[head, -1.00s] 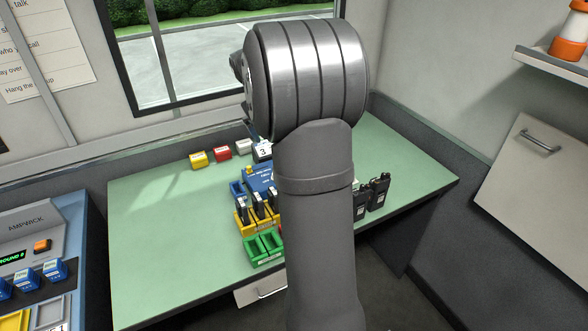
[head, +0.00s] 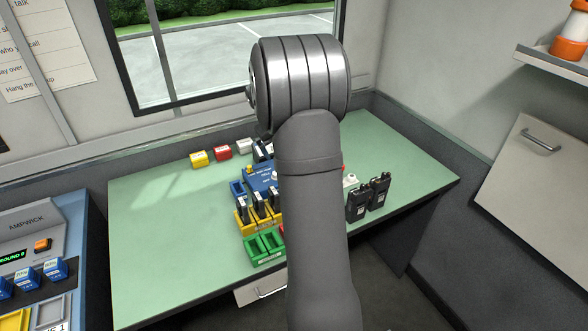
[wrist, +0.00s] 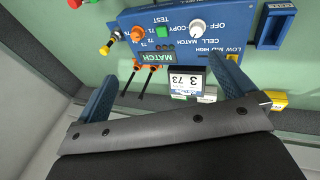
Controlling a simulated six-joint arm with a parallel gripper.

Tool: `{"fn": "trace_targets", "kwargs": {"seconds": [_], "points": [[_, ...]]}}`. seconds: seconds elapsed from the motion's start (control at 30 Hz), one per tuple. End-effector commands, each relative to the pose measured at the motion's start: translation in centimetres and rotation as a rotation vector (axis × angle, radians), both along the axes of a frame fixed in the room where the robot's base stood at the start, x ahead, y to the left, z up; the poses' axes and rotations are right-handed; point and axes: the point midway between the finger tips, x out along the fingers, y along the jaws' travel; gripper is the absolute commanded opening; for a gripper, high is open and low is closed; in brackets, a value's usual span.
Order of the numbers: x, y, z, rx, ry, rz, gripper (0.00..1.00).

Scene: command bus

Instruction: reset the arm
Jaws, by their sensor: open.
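My gripper (wrist: 168,72) shows in the wrist view as two blue fingers spread wide apart, with no object clamped between them. Beyond the fingers is a blue cell match tester (wrist: 185,20) with a white knob, a green button and a lit MATCH display. A small block with a white label reading 3 and 73 (wrist: 188,82) sits at the tester's edge, seen between the fingers and apart from them. In the head view my arm hides the gripper and part of the tester (head: 262,178).
Green trays (head: 265,247) and a yellow rack (head: 243,222) are left of my arm, black radios (head: 368,197) right. The left of the green table (head: 165,230) is clear.

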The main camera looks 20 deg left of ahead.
Motion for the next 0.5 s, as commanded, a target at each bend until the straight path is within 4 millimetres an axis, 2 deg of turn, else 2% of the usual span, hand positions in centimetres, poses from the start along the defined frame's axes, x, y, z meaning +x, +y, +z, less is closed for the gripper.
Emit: {"fn": "trace_targets", "kwargs": {"seconds": [0.4,0.5], "points": [[-0.02,0.02,0.08,0.001,-0.001,0.0,1.0],[-0.2,0.11,0.6,0.001,-0.002,0.001,1.0]]}}
